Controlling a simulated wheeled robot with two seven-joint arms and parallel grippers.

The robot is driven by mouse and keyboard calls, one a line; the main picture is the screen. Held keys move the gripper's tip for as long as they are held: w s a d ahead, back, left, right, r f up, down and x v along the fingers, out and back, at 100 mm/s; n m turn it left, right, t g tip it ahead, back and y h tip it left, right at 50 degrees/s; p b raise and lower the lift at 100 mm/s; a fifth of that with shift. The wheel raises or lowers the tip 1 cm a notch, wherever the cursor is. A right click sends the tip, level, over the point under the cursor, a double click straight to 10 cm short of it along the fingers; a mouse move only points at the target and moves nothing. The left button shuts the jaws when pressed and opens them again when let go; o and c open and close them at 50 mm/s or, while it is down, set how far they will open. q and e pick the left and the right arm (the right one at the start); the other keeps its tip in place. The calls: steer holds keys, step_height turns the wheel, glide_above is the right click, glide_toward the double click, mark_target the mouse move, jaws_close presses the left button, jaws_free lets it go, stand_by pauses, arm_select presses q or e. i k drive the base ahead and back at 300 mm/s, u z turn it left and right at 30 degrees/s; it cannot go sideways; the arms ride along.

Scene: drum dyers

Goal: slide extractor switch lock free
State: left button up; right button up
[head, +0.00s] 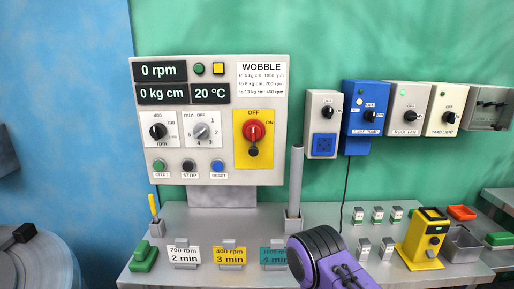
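The extractor switch is a red rotary knob (255,131) on a yellow plate (240,160) marked OFF at the top and ON at the right. The plate is at the right side of a pale control panel (215,178) headed WOBBLE. A small dark round piece (253,151), which looks like the lock, sits just below the knob against the plate. I cannot tell at this size whether it passes through the knob. Neither of my grippers shows. A purple and black arm part of mine (330,262) rises at the bottom centre, below and right of the panel.
A grey upright post (296,180) stands right of the panel. Signs such as the yellow 3 min card (230,254) line the bench front. A yellow device (421,240) and several small blocks stand at right. Switch boxes, including a blue one (364,116), hang on the green wall.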

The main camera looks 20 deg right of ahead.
mark_target(253, 151)
steer(key=z, duration=0.6)
steer(key=i, duration=0.9)
steer(key=z, duration=0.25)
